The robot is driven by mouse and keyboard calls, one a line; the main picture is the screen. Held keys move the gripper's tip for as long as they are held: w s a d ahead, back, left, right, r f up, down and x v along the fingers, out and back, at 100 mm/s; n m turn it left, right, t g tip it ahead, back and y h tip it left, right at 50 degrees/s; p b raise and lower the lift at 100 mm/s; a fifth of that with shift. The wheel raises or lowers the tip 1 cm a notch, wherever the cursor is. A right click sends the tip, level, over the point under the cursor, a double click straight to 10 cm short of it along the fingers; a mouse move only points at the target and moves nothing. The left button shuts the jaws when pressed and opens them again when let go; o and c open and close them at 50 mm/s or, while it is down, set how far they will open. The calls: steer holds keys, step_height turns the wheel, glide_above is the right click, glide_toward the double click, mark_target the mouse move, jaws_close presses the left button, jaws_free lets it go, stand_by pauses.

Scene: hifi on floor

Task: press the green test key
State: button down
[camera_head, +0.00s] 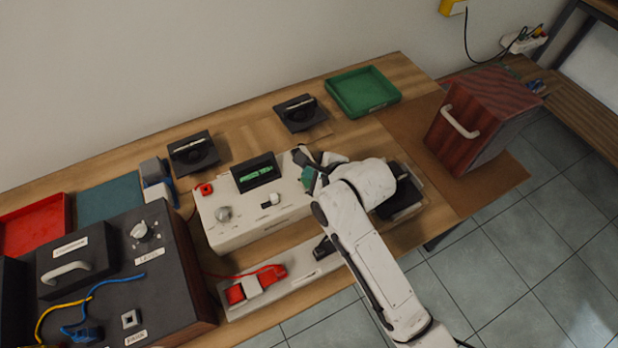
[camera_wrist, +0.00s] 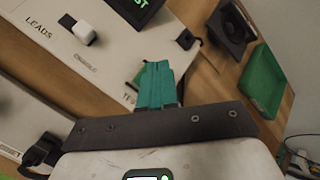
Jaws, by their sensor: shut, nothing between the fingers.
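The white tester box (camera_head: 240,222) stands on the wooden bench with a dark display (camera_head: 257,173) showing green text. In the wrist view its panel (camera_wrist: 75,40) carries a LEADS label and a label starting "TE". A green key (camera_wrist: 139,77) shows beside that second label, mostly hidden behind my teal fingers. My gripper (camera_wrist: 156,70) is shut and empty, with its fingertips over the key. I cannot tell whether they touch it. In the head view my gripper (camera_head: 309,177) is at the right end of the tester box, and the key cannot be made out there.
A white rocker-like switch (camera_wrist: 84,32) and a grey knob (camera_head: 223,214) are on the panel. A green tray (camera_head: 392,99) and black fixtures (camera_head: 194,153) stand behind. A red-brown box with a handle (camera_head: 480,118) is to the right. Red leads (camera_head: 258,282) lie in front.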

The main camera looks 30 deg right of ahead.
steer(key=shift+f, duration=0.15)
stand_by(0.4)
steer(key=shift+f, duration=0.3)
steer(key=shift+f, duration=0.55)
stand_by(0.8)
steer(key=shift+r, duration=0.15)
steer(key=shift+r+p, duration=0.85)
step_height(320, 180, up, 5)
steer(key=p, duration=0.5)
steer(key=shift+r, duration=0.1)
stand_by(0.5)
